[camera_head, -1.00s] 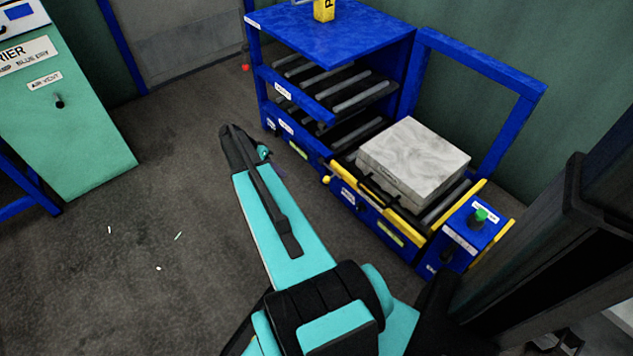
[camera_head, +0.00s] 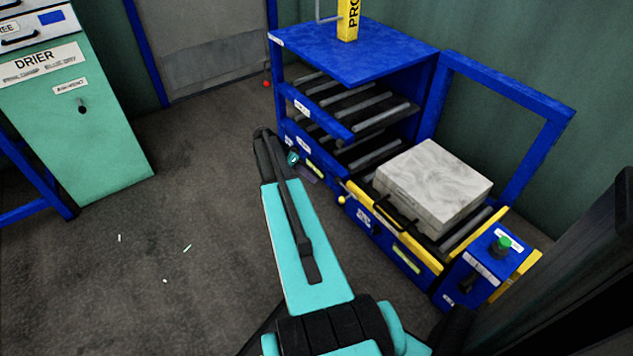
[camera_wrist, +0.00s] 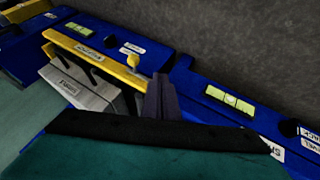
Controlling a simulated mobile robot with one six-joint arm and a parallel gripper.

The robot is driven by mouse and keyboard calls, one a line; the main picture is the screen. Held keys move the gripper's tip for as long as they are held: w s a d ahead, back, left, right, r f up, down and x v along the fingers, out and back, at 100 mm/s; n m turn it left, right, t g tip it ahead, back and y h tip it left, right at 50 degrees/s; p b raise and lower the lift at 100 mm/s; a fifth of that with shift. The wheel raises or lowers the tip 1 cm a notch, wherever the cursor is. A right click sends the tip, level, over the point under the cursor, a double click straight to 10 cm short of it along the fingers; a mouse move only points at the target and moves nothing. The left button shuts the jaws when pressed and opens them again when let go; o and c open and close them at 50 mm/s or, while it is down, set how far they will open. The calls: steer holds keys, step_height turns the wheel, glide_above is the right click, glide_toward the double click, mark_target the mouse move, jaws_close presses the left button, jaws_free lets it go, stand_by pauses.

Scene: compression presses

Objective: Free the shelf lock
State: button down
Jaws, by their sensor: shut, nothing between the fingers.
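The blue shelf rack (camera_head: 345,60) stands at the centre right in the head view. A small yellow knob (camera_head: 341,199) sits at the left end of the yellow-edged shelf front; it also shows in the wrist view (camera_wrist: 132,60). I cannot tell for sure that this knob is the shelf lock. My gripper (camera_head: 307,174) is in front of the rack, left of the knob. In the wrist view its dark purple fingers (camera_wrist: 161,98) are together and empty, seen just below and right of the knob. I cannot tell whether they touch the rack.
A pale block-like stack (camera_head: 434,185) lies on the shelf's rollers, with a black handle (camera_head: 395,213) in front. A blue control box (camera_head: 487,262) with a green button is at the right. A green drier (camera_head: 75,120) stands at the left. The floor between is open.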

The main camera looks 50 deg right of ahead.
mark_target(340, 201)
steer(key=s+d+f+b, duration=0.2)
steer(key=s+f+b, duration=0.3)
steer(key=s, duration=0.3)
steer(key=shift+x, duration=0.8)
steer(key=shift+s+a+r+p, duration=0.1)
steer(key=shift+s+a+p, duration=0.15)
steer(key=shift+s, duration=0.35)
steer(key=shift+s+a+p, duration=0.15)
steer(key=shift+s+p, duration=0.05)
steer(key=shift+s, duration=0.4)
steer(key=shift+s+a+p, duration=0.2)
steer(key=shift+s+p, duration=0.05)
steer(key=shift+s, duration=0.35)
steer(key=shift+s+a, duration=0.2)
steer(key=shift+s, duration=0.5)
